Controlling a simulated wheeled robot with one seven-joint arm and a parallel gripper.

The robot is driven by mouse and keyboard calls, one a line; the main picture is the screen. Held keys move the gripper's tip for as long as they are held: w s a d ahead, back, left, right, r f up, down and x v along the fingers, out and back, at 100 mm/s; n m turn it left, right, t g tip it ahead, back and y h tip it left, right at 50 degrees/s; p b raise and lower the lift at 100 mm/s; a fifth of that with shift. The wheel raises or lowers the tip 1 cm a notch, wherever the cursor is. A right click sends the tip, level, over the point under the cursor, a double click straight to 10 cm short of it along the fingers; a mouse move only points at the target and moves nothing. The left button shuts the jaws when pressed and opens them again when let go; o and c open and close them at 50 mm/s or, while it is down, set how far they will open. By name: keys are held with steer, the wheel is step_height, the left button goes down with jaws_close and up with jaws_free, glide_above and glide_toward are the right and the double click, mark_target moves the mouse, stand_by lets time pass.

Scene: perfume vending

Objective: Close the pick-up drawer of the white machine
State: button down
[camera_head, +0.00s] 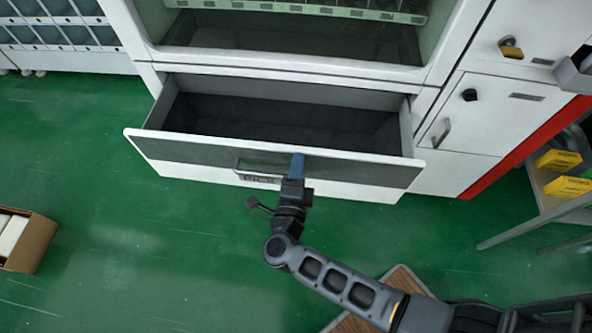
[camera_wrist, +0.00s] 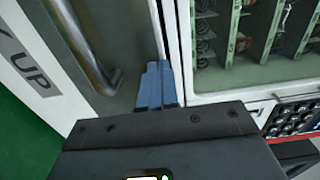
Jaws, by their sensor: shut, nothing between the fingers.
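The white machine (camera_head: 295,62) stands at the top of the head view. Its pick-up drawer (camera_head: 280,152) is pulled out, and its dark inside looks empty. A metal handle (camera_head: 262,167) is on the drawer front, and it also shows in the wrist view (camera_wrist: 88,55). My gripper (camera_head: 297,162) is shut with nothing in it. Its blue fingertips overlap the upper part of the drawer front, just right of the handle. In the wrist view the fingertips (camera_wrist: 155,84) lie over the grey front panel near its edge. I cannot tell whether they touch it.
A cardboard box (camera_head: 24,240) lies on the green floor at the left. A metal stand with yellow boxes (camera_head: 558,160) is at the right. A wooden board (camera_head: 400,285) is under my arm. A lower cabinet door with a handle (camera_head: 441,133) is right of the drawer.

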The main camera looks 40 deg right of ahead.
stand_by(0.3)
steer(key=b+x, duration=0.5)
steer(key=x, duration=1.4)
steer(key=shift+d, duration=0.2)
steer(key=shift+w+f, duration=0.1)
